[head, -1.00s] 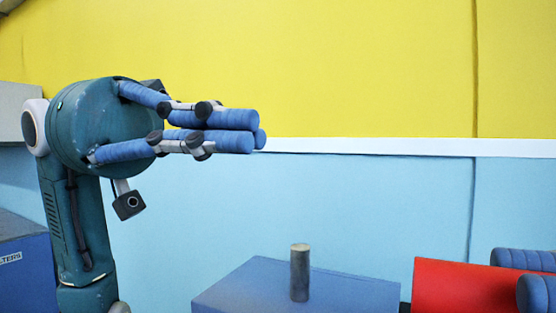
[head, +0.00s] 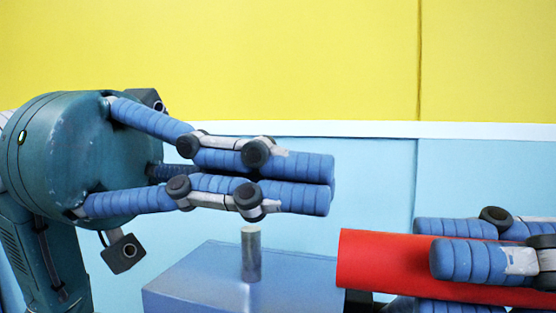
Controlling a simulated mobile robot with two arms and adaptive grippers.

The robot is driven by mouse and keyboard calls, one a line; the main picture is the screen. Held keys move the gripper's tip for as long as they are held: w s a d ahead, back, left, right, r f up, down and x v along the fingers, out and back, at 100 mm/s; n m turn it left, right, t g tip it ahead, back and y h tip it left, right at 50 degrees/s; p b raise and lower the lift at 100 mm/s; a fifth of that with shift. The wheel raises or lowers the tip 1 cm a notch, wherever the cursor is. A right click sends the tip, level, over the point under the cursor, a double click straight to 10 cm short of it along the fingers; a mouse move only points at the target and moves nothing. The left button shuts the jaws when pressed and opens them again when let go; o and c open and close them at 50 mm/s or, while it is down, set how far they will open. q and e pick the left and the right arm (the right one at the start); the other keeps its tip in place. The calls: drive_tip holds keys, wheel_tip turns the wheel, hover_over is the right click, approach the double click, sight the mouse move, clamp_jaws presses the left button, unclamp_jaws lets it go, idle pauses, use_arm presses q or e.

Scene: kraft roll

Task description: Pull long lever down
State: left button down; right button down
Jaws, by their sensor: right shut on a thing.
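A thick red bar (head: 385,262), which may be the long lever, lies nearly level at the lower right. Its right part runs behind blue fingers and its far end is out of sight. My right gripper (head: 480,250) is shut on the red bar, with fingers above, in front and below. My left gripper (head: 325,185) is at the left centre, pointing right. Its blue fingers lie together with nothing seen between them, above and left of the red bar and apart from it.
A blue-grey box (head: 200,285) stands low in the middle, with a short upright metal post (head: 251,256) on top, just below my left fingers. A yellow and light blue wall (head: 360,75) with a white band fills the background.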

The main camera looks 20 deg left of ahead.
sight(320, 246)
use_arm(q)
drive_tip(key=shift+s+d+f+m, duration=0.15)
drive_tip(key=shift+s+f+m, duration=0.25)
drive_tip(key=shift+s+f, duration=0.7)
use_arm(e)
drive_tip(key=shift+d+r, duration=0.1)
drive_tip(key=shift+r, duration=0.1)
use_arm(q)
drive_tip(key=shift+w, duration=0.1)
use_arm(e)
drive_tip(key=c, duration=2)
unclamp_jaws()
drive_tip(key=o, duration=0.5)
drive_tip(key=shift+c, duration=0.2)
use_arm(q)
drive_tip(key=shift+a, duration=0.2)
use_arm(e)
drive_tip(key=shift+s+a, duration=0.15)
drive_tip(key=shift+a, duration=0.05)
